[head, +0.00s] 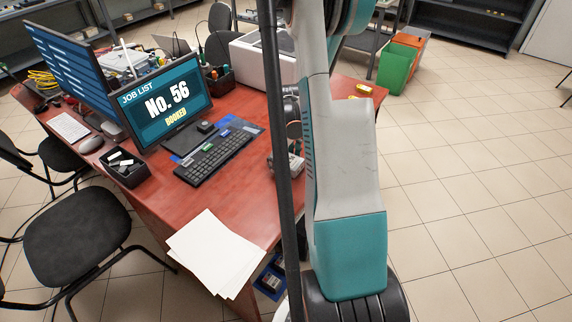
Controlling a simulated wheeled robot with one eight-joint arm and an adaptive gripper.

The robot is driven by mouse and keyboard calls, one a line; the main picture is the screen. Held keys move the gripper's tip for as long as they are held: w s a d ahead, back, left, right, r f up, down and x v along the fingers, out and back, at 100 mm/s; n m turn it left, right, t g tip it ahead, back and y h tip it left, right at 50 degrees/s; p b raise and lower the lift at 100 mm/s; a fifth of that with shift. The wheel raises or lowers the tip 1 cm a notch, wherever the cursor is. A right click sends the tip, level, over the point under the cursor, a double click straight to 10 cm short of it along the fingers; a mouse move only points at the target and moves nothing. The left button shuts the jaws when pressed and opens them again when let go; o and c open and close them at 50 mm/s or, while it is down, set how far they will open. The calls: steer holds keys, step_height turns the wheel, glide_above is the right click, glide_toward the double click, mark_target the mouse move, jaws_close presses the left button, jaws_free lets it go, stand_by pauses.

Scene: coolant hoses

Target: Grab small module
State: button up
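I cannot make out a small module for certain. A small grey part (296,164) shows at the right part of the red desk, partly hidden behind a dark pole. Dark parts show just above it, also cut by the pole. I cannot tell whether these belong to my gripper or to a thing on the desk. My grey and teal arm fills the middle right of the head view and covers what lies behind it. No gripper fingertips can be made out clearly.
The red desk (235,193) holds a monitor (168,103), a black keyboard (214,156), white papers (214,252) and a black box (125,170). A blue bin (268,283) is low by the desk. A black chair (75,232) stands left. Tiled floor at right is open.

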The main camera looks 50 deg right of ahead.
steer(key=c, duration=1.5)
steer(key=shift+r, duration=0.2)
